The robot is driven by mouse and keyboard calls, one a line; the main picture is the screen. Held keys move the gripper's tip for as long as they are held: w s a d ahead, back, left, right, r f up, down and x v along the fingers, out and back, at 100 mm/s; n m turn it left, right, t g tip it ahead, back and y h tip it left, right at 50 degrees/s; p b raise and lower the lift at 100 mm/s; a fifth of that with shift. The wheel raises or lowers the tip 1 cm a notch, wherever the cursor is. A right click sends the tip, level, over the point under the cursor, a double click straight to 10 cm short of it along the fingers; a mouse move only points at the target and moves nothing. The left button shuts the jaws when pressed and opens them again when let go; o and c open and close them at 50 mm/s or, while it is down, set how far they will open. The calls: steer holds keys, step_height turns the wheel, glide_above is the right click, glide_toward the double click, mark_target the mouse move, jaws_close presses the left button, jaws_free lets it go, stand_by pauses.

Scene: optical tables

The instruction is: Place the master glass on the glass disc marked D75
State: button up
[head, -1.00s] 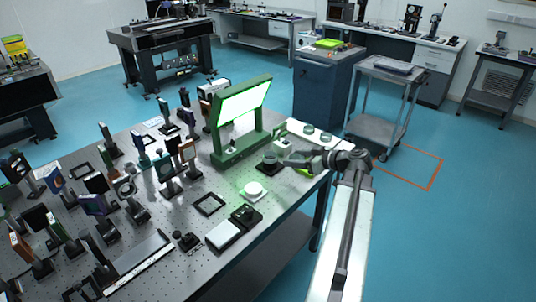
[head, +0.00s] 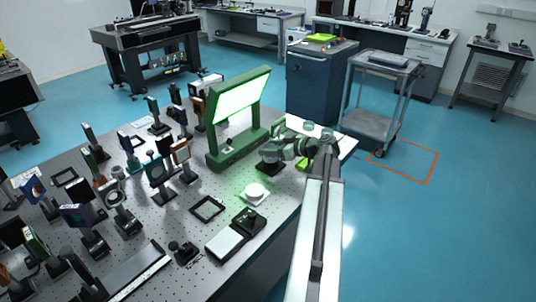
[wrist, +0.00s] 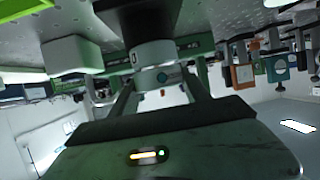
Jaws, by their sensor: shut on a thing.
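In the wrist view, which looks upside down, my gripper (wrist: 160,95) is shut on a pale round glass (wrist: 160,78) with a teal dot, taken to be the master glass. Another pale disc (wrist: 152,53) with a partly readable dark mark sits right against it in the picture, on a black base (wrist: 150,20). I cannot tell whether the two touch, or read D75. In the head view my gripper (head: 272,154) is over the black base (head: 267,169) on the table, and it hides most of the glass there.
A green stand with a lit panel (head: 238,100) rises just behind my gripper. Several mounted optics fill the left.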

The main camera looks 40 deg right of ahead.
steer(key=shift+w+f, duration=0.1)
steer(key=shift+w, duration=0.15)
steer(key=shift+s+f, duration=0.15)
steer(key=shift+f, duration=0.05)
steer(key=o, duration=1.5)
steer(key=shift+o, duration=0.2)
steer(key=shift+r, duration=0.15)
steer(key=shift+s+r+p, duration=0.1)
steer(key=shift+r+p, duration=0.15)
steer(key=shift+p, duration=0.2)
steer(key=p+v, duration=0.4)
steer(key=v, duration=0.7)
steer(key=shift+s, duration=0.35)
